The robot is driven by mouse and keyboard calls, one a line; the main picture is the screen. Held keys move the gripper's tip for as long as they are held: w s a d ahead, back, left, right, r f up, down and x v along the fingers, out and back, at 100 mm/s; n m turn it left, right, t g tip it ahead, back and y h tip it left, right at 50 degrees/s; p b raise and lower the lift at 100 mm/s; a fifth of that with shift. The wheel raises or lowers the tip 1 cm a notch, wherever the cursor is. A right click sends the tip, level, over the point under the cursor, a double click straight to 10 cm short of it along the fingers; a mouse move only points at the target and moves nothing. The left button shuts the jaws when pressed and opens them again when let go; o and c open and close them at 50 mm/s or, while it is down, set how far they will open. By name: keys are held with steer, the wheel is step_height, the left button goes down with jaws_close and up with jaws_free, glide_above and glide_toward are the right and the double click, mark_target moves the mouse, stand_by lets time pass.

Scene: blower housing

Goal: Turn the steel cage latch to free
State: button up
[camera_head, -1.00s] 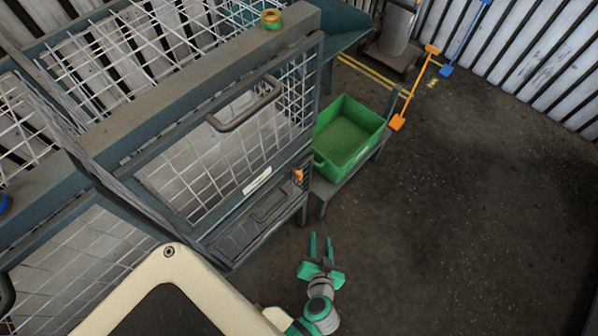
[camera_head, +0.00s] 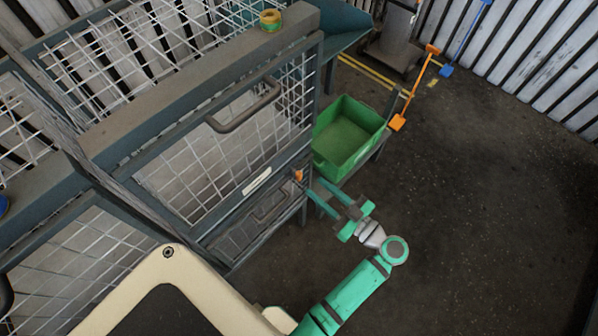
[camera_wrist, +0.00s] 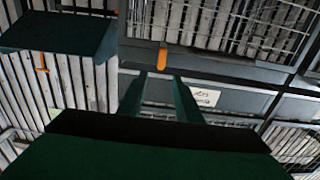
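The steel cage (camera_head: 215,170) with white mesh and a grey frame stands left of centre in the head view. Its latch is a small orange handle (camera_head: 298,175) near the cage's right corner, above the lower panel. In the wrist view the orange latch (camera_wrist: 163,58) stands upright on the frame, just beyond the fingertips and near the line between them. My gripper (camera_head: 316,190) is open and empty, its fingers pointing left toward the latch. It also shows in the wrist view (camera_wrist: 160,82). The fingers appear apart from the latch; the exact gap is hard to tell.
A green bin (camera_head: 347,137) stands on a low stand just behind my gripper. A grey bar handle (camera_head: 245,104) sticks out from the cage door. A yellow-green tape roll (camera_head: 270,19) lies on the cage top. The dark floor (camera_head: 480,200) at right is clear.

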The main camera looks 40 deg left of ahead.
mark_target(301, 175)
steer(key=a, duration=0.8)
steer(key=shift+w+a, duration=0.3)
steer(key=shift+a, duration=0.05)
jaws_close()
